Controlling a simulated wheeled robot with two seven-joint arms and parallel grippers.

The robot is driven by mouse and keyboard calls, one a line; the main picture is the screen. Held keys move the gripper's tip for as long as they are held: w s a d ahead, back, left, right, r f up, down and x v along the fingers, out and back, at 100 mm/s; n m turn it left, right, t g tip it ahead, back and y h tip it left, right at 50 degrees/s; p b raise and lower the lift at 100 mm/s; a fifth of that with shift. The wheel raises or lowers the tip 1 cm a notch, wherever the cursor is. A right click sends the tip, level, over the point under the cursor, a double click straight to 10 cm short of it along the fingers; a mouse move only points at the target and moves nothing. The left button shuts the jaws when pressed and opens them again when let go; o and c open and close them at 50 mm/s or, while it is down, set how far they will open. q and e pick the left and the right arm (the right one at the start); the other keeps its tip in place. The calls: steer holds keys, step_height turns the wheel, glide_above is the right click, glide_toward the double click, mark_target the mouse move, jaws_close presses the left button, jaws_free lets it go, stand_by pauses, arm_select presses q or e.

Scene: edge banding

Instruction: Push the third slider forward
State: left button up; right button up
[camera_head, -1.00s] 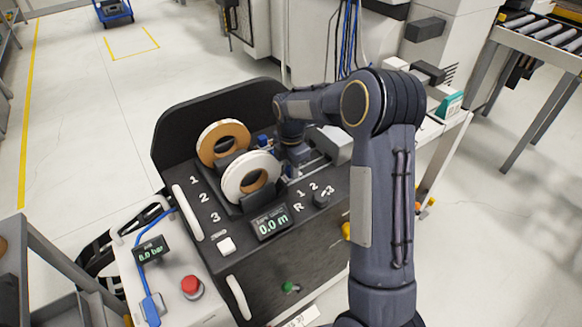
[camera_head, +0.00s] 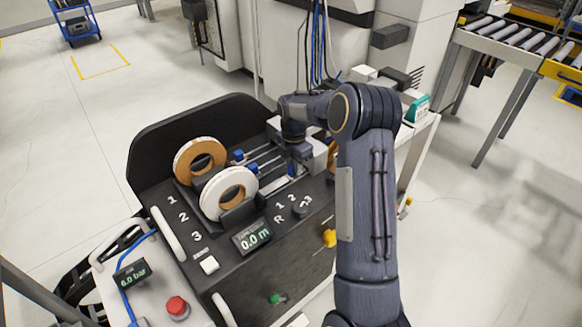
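The edge-banding machine (camera_head: 160,215) has a dark top with two tape reels and several rails behind them. Two small blue slider blocks, one (camera_head: 238,155) at the back and one (camera_head: 252,170) in front of it, sit near the reels at the near ends of their rails. Another blue piece (camera_head: 292,169), apparently the third slider, shows farther along its rail, right beside my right gripper (camera_head: 301,158). This gripper points down at the rails. Its fingertips are small and partly hidden, so contact and opening cannot be told. My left gripper is out of view.
A brown-and-white reel (camera_head: 188,150) and a white reel (camera_head: 212,196) stand upright left of the rails. A display (camera_head: 252,236) reads 0.0 m, beside a dial (camera_head: 301,208). A red button (camera_head: 177,306) is at the lower left. A roller conveyor (camera_head: 520,35) stands at the right.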

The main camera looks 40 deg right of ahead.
steer(key=o, duration=0.3)
step_height(320, 180, up, 8)
steer(key=shift+f, duration=0.1)
stand_by(0.4)
steer(key=shift+s, duration=0.1)
stand_by(0.3)
